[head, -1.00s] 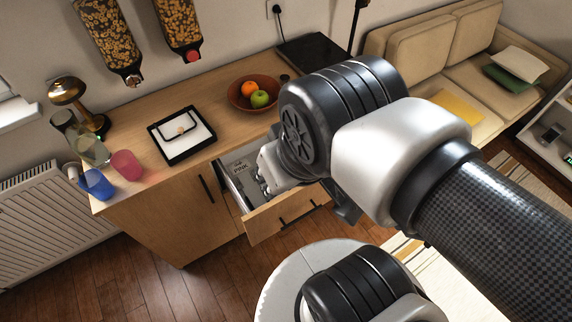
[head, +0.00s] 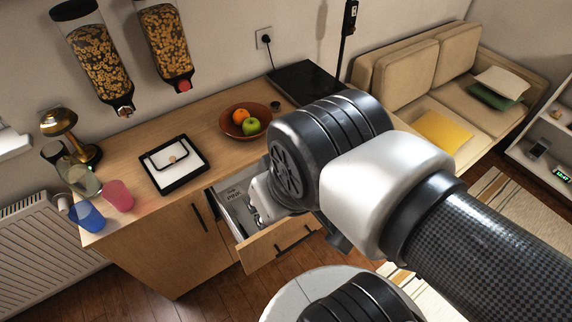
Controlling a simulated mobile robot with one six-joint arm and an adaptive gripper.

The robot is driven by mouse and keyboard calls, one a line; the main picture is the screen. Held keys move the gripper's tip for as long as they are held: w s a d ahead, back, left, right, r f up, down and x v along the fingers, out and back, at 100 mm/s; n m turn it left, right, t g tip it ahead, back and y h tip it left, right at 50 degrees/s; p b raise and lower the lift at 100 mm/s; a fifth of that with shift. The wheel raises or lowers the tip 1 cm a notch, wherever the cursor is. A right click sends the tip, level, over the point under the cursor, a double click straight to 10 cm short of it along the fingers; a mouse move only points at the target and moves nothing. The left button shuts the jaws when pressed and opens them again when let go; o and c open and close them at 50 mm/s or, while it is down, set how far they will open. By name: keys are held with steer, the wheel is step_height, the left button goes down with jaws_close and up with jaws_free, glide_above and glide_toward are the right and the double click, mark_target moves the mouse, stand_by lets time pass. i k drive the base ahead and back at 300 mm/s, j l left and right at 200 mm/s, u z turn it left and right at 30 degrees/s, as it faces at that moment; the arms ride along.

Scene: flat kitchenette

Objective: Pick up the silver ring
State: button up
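I cannot make out the silver ring in the head view. My gripper (head: 254,217) shows only in part, as small pale metal pieces beyond my dark wrist joint. It is over or in the open drawer (head: 279,244) under the wooden counter; its height above the drawer floor is unclear. My wrist hides the right part of the drawer's inside. A light grey item with dark lettering (head: 232,194) lies in the drawer, left of my gripper. The fingertips are too small and covered to tell whether they are open or hold anything.
The counter (head: 205,133) bears a black-framed tray (head: 178,184) with a white pouch, a fruit bowl (head: 228,127), a pink cup (head: 118,196), a blue cup (head: 87,216) and a brass lamp (head: 61,124). A beige sofa (head: 408,78) stands at the back right.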

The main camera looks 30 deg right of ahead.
mark_target(274, 104)
steer(key=i+l+u, duration=0.1)
steer(key=l, duration=0.4)
steer(key=i+l+u, duration=0.15)
steer(key=l, duration=0.3)
steer(key=i+l+u, duration=0.1)
steer(key=l, duration=0.4)
steer(key=l+u, duration=0.1)
steer(key=l, duration=0.4)
steer(key=i+l+u, duration=0.1)
steer(key=i+l, duration=0.2)
steer(key=l, duration=0.15)
steer(key=i+l+u, duration=0.1)
steer(key=i+l, duration=0.2)
steer(key=l, duration=0.1)
